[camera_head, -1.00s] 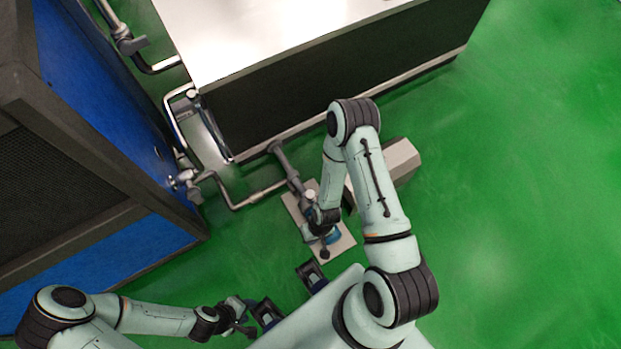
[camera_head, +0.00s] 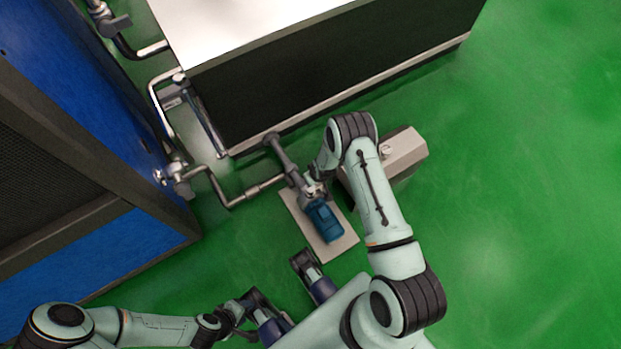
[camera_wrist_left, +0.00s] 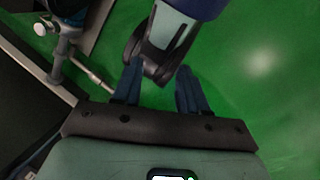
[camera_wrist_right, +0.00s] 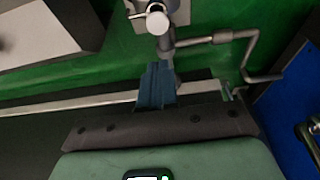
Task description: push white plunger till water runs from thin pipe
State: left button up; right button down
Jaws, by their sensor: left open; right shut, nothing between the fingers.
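In the right wrist view, a white round-topped plunger (camera_wrist_right: 157,20) stands on a grey fitting just beyond the fingertips. My right gripper (camera_wrist_right: 156,68) is shut and empty, its blue fingers together, with a small gap to the plunger in the picture; I cannot tell whether they touch. In the head view, the right wrist is above the pump's pipe end, beside the blue motor (camera_head: 324,222), and mostly hides the plunger. A thin steel pipe (camera_head: 236,203) runs left from there. My left gripper (camera_wrist_left: 160,82) is open and empty, away from the pump, low left in the head view.
The pump stands on a pale base plate (camera_head: 340,245). A grey box (camera_head: 402,158) is right of it, behind my right arm. A large steel-topped cabinet (camera_head: 330,90) stands behind, and a blue cabinet (camera_head: 90,150) at left. Green floor at right is clear.

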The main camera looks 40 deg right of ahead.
aim_at(311, 189)
jog(key=b+x, duration=0.1)
jog(key=x, duration=0.3)
jog(key=b+x, duration=0.2)
jog(key=x, duration=0.2)
jog(key=s+b+x, duration=0.1)
jog(key=x, duration=0.4)
jog(key=shift+f, duration=0.2)
pick_arm(q)
jog(key=w+a+f+t+y, duration=0.1)
jog(key=w+a+f+t, duration=0.1)
jog(key=w+f, duration=0.3)
jog(key=shift+w+a+f+n+b, duration=0.3)
jog(key=shift+w+a, duration=0.45)
jog(key=shift+w, duration=0.4)
pick_arm(e)
jog(key=shift+f, duration=0.35)
notch_tip(311, 189, down, 3)
jog(key=b, duration=0.2)
jog(key=shift+s+b, duration=0.1)
jog(key=shift+b, duration=0.25)
jog(key=shift+r, duration=0.1)
pick_arm(q)
jog(key=f, duration=0.1)
jog(key=a+f, duration=0.1)
jog(key=f, duration=0.1)
jog(key=shift+a+f+y, duration=0.3)
jog(key=shift+a, duration=0.05)
pick_arm(e)
jog(key=shift+s, duration=0.1)
